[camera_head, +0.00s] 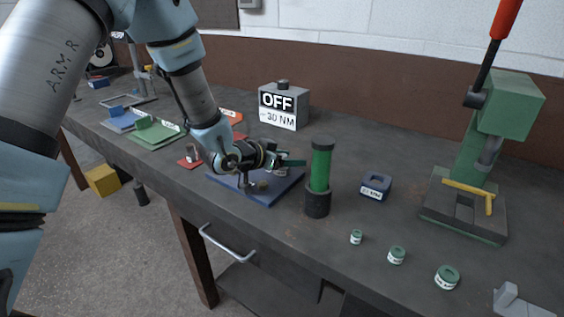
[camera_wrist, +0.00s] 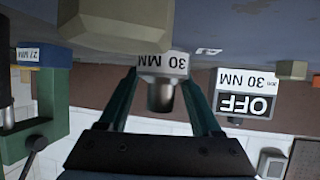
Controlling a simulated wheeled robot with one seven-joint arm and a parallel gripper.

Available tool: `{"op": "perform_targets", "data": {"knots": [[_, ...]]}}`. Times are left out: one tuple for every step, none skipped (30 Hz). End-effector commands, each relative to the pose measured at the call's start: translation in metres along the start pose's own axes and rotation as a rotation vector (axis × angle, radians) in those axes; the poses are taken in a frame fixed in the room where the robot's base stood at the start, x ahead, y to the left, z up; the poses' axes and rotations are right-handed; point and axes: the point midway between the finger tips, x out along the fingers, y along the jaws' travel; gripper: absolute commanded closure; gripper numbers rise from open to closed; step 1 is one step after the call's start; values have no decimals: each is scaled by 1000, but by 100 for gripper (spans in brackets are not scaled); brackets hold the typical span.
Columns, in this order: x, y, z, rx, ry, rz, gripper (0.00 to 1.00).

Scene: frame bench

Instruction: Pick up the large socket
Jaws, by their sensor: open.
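In the upside-down wrist view, a grey socket with a label that seems to read 30 MM (camera_wrist: 162,66) lies ahead, between my two green fingers; it looks like the large socket. My gripper (camera_wrist: 160,82) is open around its line, and nothing is clamped. I cannot tell whether the fingers touch it. In the head view my gripper (camera_head: 290,162) is low over the blue mat (camera_head: 240,190), pointing right. There the socket is mostly hidden by the gripper.
A green cylinder on a black base (camera_head: 320,170) stands just right of my gripper. The grey OFF box (camera_head: 284,105) is behind. A blue labelled block (camera_head: 376,186), several green rings (camera_head: 397,255) and a green press (camera_head: 470,165) stand to the right.

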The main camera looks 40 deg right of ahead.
Motion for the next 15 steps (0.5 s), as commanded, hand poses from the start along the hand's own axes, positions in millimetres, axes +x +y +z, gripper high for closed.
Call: {"op": "perform_targets", "data": {"knots": [[0,0,0,0,0,0,35],[0,0,0,0,0,-1,35],[0,0,0,0,0,-1,35],[0,0,0,0,0,-1,35],[0,0,0,0,0,-1,37],[0,0,0,0,0,-1,41],[0,0,0,0,0,-1,45],[0,0,0,0,0,-1,48],[0,0,0,0,0,-1,53],[0,0,0,0,0,-1,56],[0,0,0,0,0,-1,59],[0,0,0,0,0,-1,64],[0,0,0,0,0,-1,67],[0,0,0,0,0,-1,71],[0,0,0,0,0,-1,75]]}}
